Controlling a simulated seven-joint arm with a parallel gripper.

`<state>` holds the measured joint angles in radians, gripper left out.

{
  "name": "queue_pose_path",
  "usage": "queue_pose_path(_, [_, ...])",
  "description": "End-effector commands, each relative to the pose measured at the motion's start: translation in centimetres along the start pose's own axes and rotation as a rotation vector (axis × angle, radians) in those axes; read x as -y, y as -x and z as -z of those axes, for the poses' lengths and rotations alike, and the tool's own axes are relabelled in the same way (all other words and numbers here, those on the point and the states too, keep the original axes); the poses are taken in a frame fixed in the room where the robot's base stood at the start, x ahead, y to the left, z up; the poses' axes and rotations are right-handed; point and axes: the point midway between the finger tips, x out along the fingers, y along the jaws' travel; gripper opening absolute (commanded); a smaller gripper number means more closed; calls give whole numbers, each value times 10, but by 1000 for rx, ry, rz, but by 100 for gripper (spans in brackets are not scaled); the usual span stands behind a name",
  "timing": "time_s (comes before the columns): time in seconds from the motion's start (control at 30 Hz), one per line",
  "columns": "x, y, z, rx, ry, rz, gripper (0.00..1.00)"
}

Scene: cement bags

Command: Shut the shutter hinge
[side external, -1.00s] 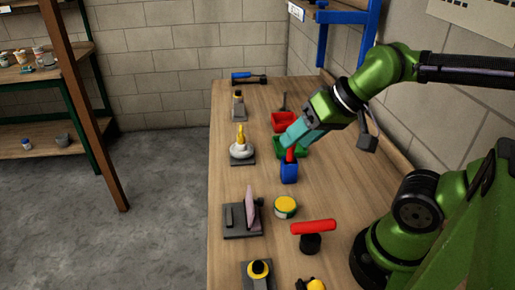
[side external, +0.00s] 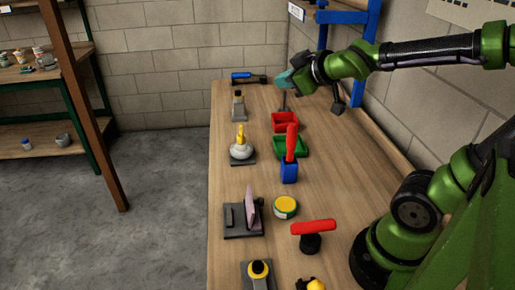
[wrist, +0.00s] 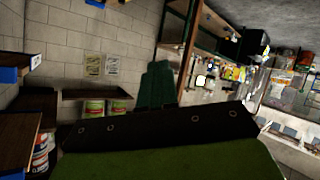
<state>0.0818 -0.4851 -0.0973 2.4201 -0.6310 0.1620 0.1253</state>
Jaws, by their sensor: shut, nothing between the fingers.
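What looks like the shutter hinge is a pale pink upright leaf (side external: 249,207) on a dark grey base (side external: 243,234), near the left edge of the bench. The leaf stands up from the base, apart from a shorter dark upright piece beside it. My gripper (side external: 286,77) is raised over the far part of the bench, well away from the hinge. It is shut and empty. Its teal fingers also show in the wrist view (wrist: 158,75), pointing into the room, where the hinge is not visible.
A blue block (side external: 289,174) with an upright red piece, a yellow-topped tin (side external: 286,206) and a red-topped knob (side external: 313,228) stand right of the hinge. Red (side external: 285,122) and green (side external: 299,147) bins lie farther back. A yellow-tipped fixture (side external: 240,147) stands behind it.

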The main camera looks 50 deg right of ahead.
Motion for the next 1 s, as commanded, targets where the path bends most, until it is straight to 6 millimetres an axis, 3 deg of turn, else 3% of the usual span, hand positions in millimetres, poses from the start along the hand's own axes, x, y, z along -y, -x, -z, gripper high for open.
queue_pose_path(0.13, [-1, -32, 27, -185, 404, 47, 0])
queue_pose_path(0.27, [29, -50, 23, -320, 747, 223, 0])
queue_pose_path(0.37, [60, -54, -5, -399, 981, 442, 0])
queue_pose_path(0.5, [91, -39, -67, -466, 1214, 811, 0])
queue_pose_path(0.6, [99, -20, -108, -489, 1303, 1048, 0])
queue_pose_path(0.7, [98, -2, -136, -498, 1342, 1215, 0])
queue_pose_path(0.87, [99, 9, -153, -505, 1362, 1322, 0])
queue_pose_path(1.0, [114, 5, -159, -507, 1362, 1326, 0])
